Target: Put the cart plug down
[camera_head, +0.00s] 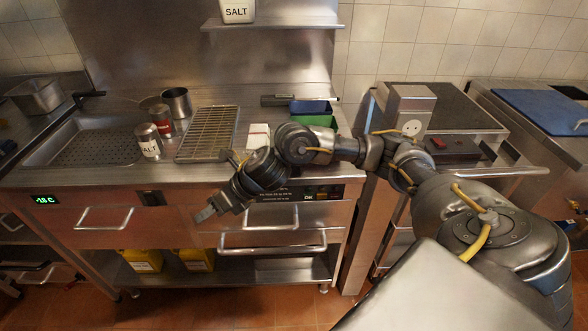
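My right arm reaches in from the right across the counter front. Its gripper (207,212) points down and left, in front of the counter's drawer panel. Its grey fingers are small and seen edge-on, so I cannot tell whether they are open or shut. I cannot make out a cart plug in or near it. A white round socket (411,127) sits on a steel post at the right, behind my arm. My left gripper is not in view.
Drawer handles (272,244) jut out below. Yellow containers (143,261) stand on the lower shelf.

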